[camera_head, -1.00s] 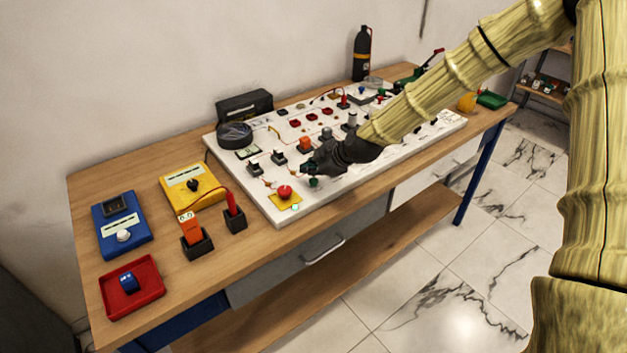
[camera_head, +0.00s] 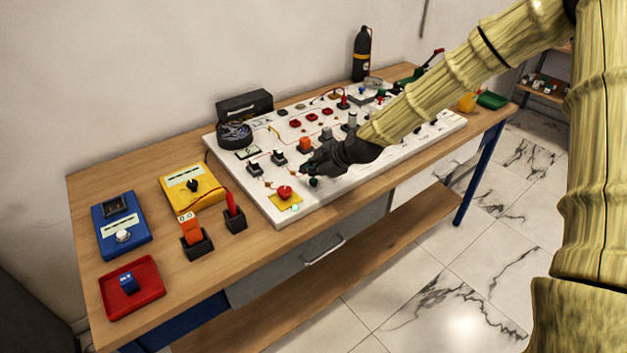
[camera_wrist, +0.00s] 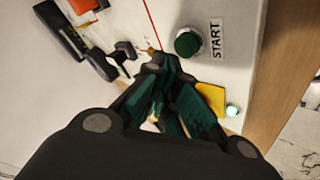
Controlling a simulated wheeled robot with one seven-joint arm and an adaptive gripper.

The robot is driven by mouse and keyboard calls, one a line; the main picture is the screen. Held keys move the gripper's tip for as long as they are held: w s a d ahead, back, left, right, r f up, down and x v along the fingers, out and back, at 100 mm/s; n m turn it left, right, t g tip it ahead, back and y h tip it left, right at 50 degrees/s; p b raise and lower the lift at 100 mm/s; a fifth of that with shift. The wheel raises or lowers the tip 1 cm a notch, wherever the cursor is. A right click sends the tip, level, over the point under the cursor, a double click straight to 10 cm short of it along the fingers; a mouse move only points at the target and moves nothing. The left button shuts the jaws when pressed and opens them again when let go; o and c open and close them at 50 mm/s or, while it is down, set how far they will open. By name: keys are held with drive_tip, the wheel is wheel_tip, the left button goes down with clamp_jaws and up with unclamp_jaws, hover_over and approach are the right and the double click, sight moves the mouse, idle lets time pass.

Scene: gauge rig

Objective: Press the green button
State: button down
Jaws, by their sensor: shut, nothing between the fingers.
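The green button (camera_wrist: 188,43) is a dark green round cap in a pale ring on the white board, beside a "START" label (camera_wrist: 216,38) in the wrist view. In the head view the green button (camera_head: 314,182) shows small near the board's front edge, just below my gripper (camera_head: 306,171). In the wrist view my gripper (camera_wrist: 158,66) is shut and empty. Its dark fingertips are beside the green button, a little to its lower left. I cannot tell how high they are above the board. A lit green lamp (camera_wrist: 232,110) is a separate small light near the board's edge.
A red mushroom button (camera_head: 285,192) on a yellow plate stands left of my gripper. A yellow meter (camera_head: 191,186), a blue box (camera_head: 122,225) and a red tray (camera_head: 153,287) are farther left.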

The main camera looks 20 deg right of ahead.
sight(311, 182)
drive_tip(key=shift+f, duration=0.2)
drive_tip(key=shift+f, duration=0.25)
drive_tip(key=shift+f+b, duration=0.5)
drive_tip(key=shift+b, duration=0.15)
idle(0.7)
drive_tip(key=shift+r, duration=0.1)
drive_tip(key=shift+r+p, duration=0.55)
drive_tip(key=shift+r, duration=0.35)
drive_tip(key=shift+r+p, duration=1.5)
drive_tip(key=shift+r, duration=1)
drive_tip(key=shift+f, duration=0.15)
